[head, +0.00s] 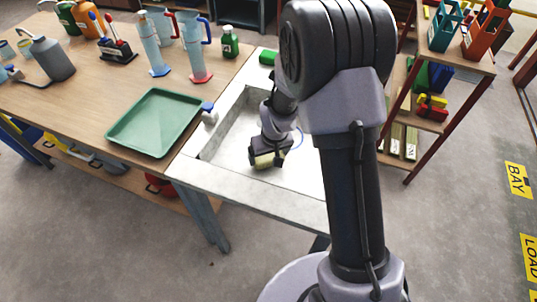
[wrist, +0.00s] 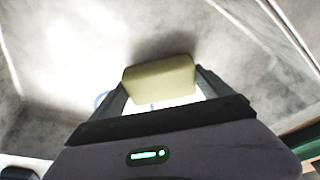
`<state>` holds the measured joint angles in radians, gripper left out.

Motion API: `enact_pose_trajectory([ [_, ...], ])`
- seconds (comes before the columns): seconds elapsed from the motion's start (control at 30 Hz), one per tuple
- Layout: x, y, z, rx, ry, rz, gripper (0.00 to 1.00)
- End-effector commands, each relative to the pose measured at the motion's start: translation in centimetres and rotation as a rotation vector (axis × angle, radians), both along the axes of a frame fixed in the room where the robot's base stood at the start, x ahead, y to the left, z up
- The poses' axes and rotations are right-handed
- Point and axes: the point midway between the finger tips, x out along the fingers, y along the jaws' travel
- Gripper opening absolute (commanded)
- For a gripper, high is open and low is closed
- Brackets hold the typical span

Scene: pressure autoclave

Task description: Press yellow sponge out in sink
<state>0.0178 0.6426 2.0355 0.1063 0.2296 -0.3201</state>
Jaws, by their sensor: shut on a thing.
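The yellow sponge (wrist: 160,80) is a pale yellow block between the two fingers of my gripper (wrist: 162,92) in the wrist view. My gripper is shut on it from both sides. In the head view my gripper (head: 267,160) is down inside the grey sink (head: 228,135), and the sponge (head: 264,161) shows as a small yellowish patch at its tip. I cannot tell whether the sponge touches the sink floor. My arm hides the right part of the sink.
A green tray (head: 155,122) lies on the wooden table (head: 100,90) left of the sink. Measuring cylinders (head: 195,55), a green bottle (head: 230,42) and a grey wash bottle (head: 52,58) stand behind it. A shelf (head: 440,55) with racks stands to the right.

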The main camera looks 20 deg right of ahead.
Motion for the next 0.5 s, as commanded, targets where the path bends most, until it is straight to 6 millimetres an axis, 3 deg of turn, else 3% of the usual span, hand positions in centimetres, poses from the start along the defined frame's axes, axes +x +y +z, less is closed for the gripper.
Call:
enact_pose_trajectory([
  [0.5,0.00,0.00,-0.68,0.000,0.000,0.000,0.52],
])
